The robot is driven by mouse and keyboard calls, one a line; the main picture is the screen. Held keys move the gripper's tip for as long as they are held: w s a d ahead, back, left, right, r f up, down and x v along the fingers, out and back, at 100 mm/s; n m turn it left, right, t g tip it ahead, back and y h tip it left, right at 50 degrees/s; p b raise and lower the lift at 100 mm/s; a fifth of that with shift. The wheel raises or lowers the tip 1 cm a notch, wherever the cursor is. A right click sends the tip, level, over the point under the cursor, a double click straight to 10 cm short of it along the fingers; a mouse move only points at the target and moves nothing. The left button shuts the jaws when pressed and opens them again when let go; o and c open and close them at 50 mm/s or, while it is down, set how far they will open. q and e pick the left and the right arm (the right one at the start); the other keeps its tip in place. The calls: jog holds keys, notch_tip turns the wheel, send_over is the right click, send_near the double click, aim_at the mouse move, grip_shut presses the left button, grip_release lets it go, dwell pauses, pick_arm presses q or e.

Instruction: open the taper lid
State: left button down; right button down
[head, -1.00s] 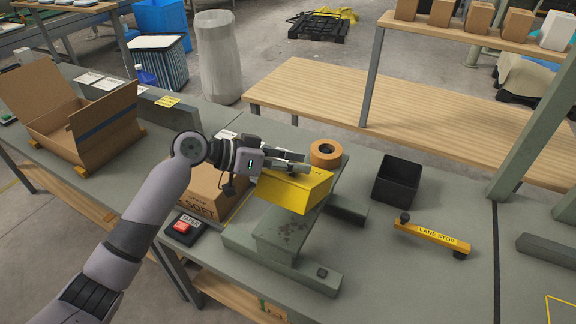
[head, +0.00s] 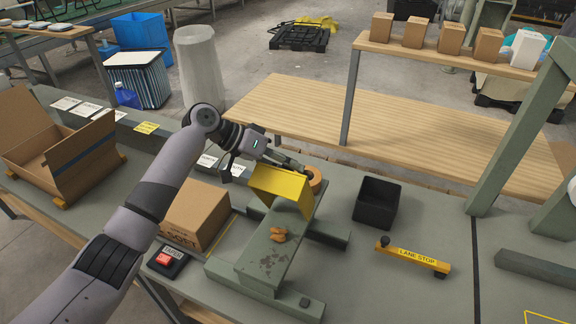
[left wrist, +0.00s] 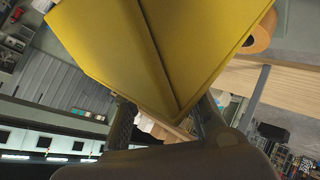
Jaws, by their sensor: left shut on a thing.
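The yellow taper lid (head: 279,186) stands tilted up on the grey-green taper (head: 262,252) in the head view. My left gripper (head: 291,166) is shut on the lid's upper far edge. In the left wrist view the lid (left wrist: 160,45) fills the top, with the fingers of my left gripper (left wrist: 165,118) at its edge. The exact contact is partly hidden by the lid. A small orange-brown part (head: 278,235) shows on the taper below the lid. My right gripper is not in view.
A tape roll (head: 315,180) is close behind the lid. A closed carton (head: 198,216) and a red button box (head: 165,260) stand left of the taper. A black bin (head: 376,204) and a yellow lane stop (head: 413,256) are to the right. An open carton (head: 60,150) is far left.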

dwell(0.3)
pick_arm(q)
jog(key=c, duration=1.5)
grip_release()
jog(key=shift+w, duration=0.1)
jog(key=shift+o, duration=0.9)
jog(key=shift+a, duration=0.1)
jog(key=v, duration=1.1)
jog(key=shift+a+r, duration=0.3)
